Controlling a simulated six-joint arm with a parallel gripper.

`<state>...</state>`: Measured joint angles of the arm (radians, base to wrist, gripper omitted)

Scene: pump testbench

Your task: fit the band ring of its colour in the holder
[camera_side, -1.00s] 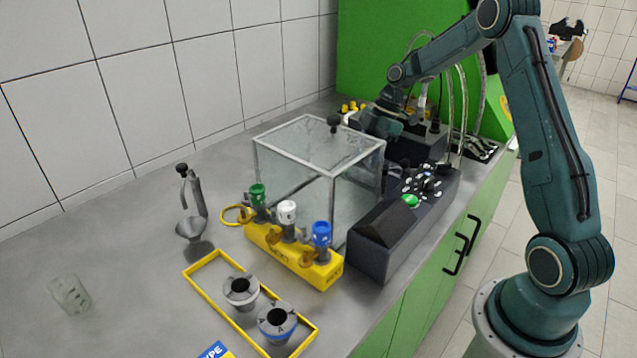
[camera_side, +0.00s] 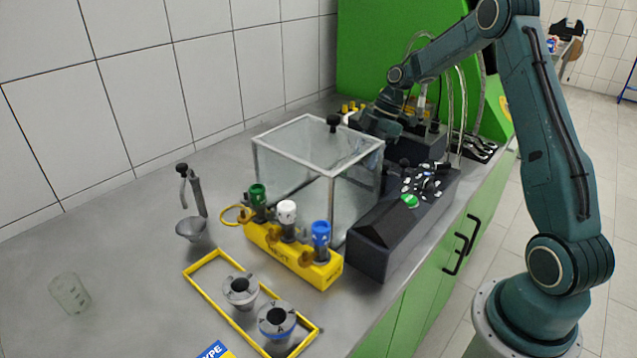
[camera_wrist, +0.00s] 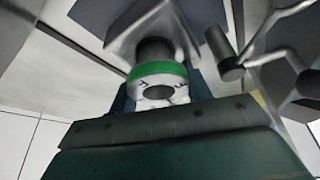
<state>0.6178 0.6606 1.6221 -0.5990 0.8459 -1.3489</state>
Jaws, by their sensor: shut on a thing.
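In the wrist view a grey ring with a green band (camera_wrist: 160,74) sits just beyond the front of my gripper, its open hole and dark marks facing the camera. It lies directly against a dark cylinder (camera_wrist: 154,50) under a grey plate (camera_wrist: 120,28), which may be the holder; how far it is seated I cannot tell. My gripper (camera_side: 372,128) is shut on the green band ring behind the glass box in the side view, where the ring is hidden. Two other band rings, a pale grey one (camera_side: 240,290) and a blue-banded one (camera_side: 277,325), stand in the yellow frame (camera_side: 205,287).
The glass box (camera_side: 300,150) with a black knob stands close to my gripper. A yellow block (camera_side: 290,262) with green, white and blue valves stands before it, a dark control panel (camera_side: 395,235) right. A metal funnel stand (camera_side: 192,228) and clear beaker (camera_side: 70,293) are left.

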